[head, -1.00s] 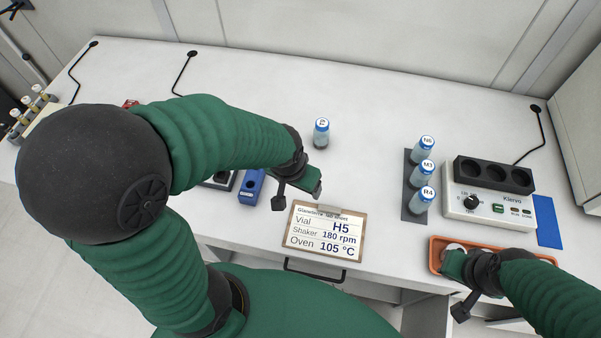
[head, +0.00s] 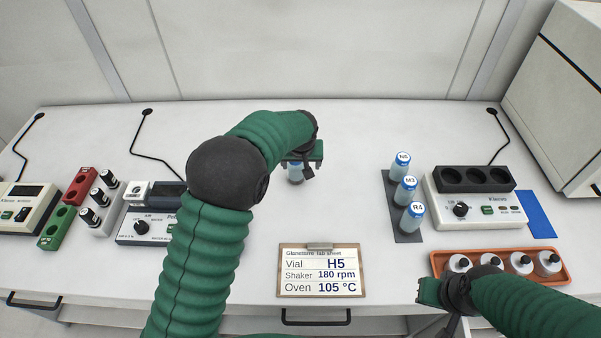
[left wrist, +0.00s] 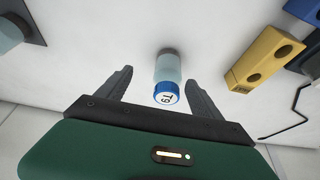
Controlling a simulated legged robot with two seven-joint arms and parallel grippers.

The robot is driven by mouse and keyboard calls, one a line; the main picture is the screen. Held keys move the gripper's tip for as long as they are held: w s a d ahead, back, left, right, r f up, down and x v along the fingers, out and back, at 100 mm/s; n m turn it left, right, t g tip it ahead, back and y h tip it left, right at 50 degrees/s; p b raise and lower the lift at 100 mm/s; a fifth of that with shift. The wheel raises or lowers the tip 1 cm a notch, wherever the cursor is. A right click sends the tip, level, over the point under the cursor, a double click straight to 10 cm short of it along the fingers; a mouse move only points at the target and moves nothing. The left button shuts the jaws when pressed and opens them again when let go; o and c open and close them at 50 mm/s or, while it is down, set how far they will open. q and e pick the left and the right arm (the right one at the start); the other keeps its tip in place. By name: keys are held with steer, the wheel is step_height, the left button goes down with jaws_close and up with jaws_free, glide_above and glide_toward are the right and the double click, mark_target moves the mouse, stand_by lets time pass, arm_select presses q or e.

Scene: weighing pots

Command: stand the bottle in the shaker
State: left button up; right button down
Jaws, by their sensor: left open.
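The bottle is clear blue with a blue cap; in the head view the bottle (head: 295,174) stands on the bench, partly hidden beneath my left gripper (head: 302,160). In the left wrist view the bottle (left wrist: 166,80), its cap lettered, lies between the spread fingers of my left gripper (left wrist: 160,78), which has not closed on it. The shaker (head: 480,203), with a knob and a black block with three empty wells, stands at the right. My right gripper (head: 430,291) is low at the front right, beside the orange tray; its fingers are not clear.
Three capped bottles (head: 405,190) stand on a dark mat (head: 389,193) left of the shaker. An orange tray (head: 437,262) holds several white bottles. A lab sheet (head: 321,271) lies at the front. Racks and devices fill the left. Bench between the bottle and mat is clear.

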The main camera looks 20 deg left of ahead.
mark_target(298, 165)
arm_select(q)
steer(key=a+f, duration=0.1)
steer(key=w+a+f, duration=0.1)
steer(key=a+f, duration=0.2)
steer(key=shift+w, duration=0.3)
steer(key=shift+w+d+f, duration=0.2)
steer(key=shift+f, duration=0.25)
steer(key=shift+w+d+f, duration=0.15)
steer(key=shift+w+f, duration=0.05)
steer(key=shift+f, duration=0.2)
steer(key=shift+d+r, duration=0.1)
steer(key=shift+d, duration=0.75)
steer(key=shift+c, duration=0.7)
steer(key=shift+r, duration=0.1)
steer(key=shift+c, duration=1.2)
steer(key=shift+a, duration=0.7)
steer(key=c, duration=0.5)
steer(key=shift+a+f, duration=0.2)
steer(key=c, duration=0.5)
steer(key=shift+d, duration=0.35)
jaws_close()
steer(key=shift+d+r, duration=0.15)
steer(key=shift+d, duration=0.1)
arm_select(e)
steer(key=shift+a+r, duration=0.25)
steer(key=shift+a, duration=0.4)
